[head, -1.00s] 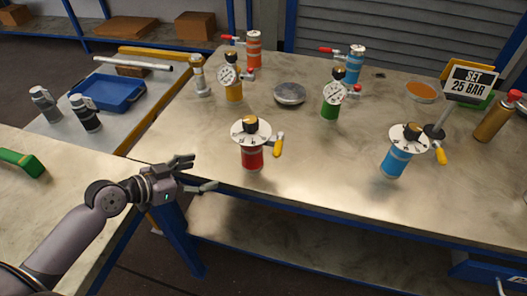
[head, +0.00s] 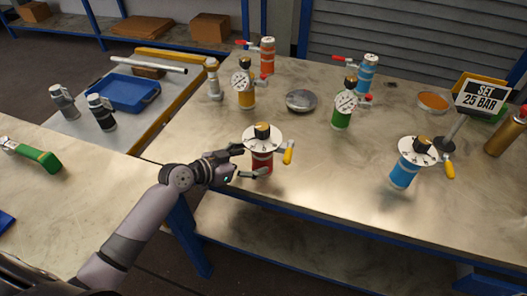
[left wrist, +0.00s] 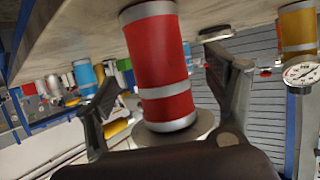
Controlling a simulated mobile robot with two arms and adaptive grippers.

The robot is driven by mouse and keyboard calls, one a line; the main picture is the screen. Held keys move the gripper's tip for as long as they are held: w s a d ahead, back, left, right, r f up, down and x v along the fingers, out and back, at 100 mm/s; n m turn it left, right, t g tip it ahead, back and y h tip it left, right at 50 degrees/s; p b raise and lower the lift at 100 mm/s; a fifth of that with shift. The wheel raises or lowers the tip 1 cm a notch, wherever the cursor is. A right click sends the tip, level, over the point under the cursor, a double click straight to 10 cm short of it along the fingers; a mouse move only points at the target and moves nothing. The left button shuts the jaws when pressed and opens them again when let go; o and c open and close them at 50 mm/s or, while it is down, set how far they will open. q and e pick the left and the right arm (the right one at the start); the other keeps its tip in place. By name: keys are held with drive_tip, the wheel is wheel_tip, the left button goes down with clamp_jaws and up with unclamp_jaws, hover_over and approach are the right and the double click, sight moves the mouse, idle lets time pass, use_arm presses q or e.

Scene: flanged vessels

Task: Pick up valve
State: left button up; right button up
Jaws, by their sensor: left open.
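The red valve body (head: 262,158) stands near the front left edge of the main table. It has a white numbered disc (head: 250,138), a black-and-gold knob and a yellow handle (head: 289,152). My left gripper (head: 248,162) is open at the valve's left side, with the fingers reaching to its body. In the left wrist view the red body (left wrist: 158,60) stands between the two open fingers; no firm grip shows. A similar blue valve (head: 404,174) with a yellow handle stands to the right. My right gripper is not in view.
Behind stand a yellow gauge vessel (head: 247,98), a green gauge vessel (head: 342,118), and orange (head: 267,55) and blue (head: 366,75) vessels with red levers. A "SET 25 BAR" sign (head: 482,97) stands at right.

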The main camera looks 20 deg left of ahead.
use_arm(q)
drive_tip(key=p+x, duration=0.1)
drive_tip(key=x, duration=0.4)
drive_tip(key=shift+s, duration=0.1)
drive_tip(key=shift+c, duration=0.6)
clamp_jaws()
drive_tip(key=shift+a+r, duration=0.1)
drive_tip(key=shift+r, duration=0.05)
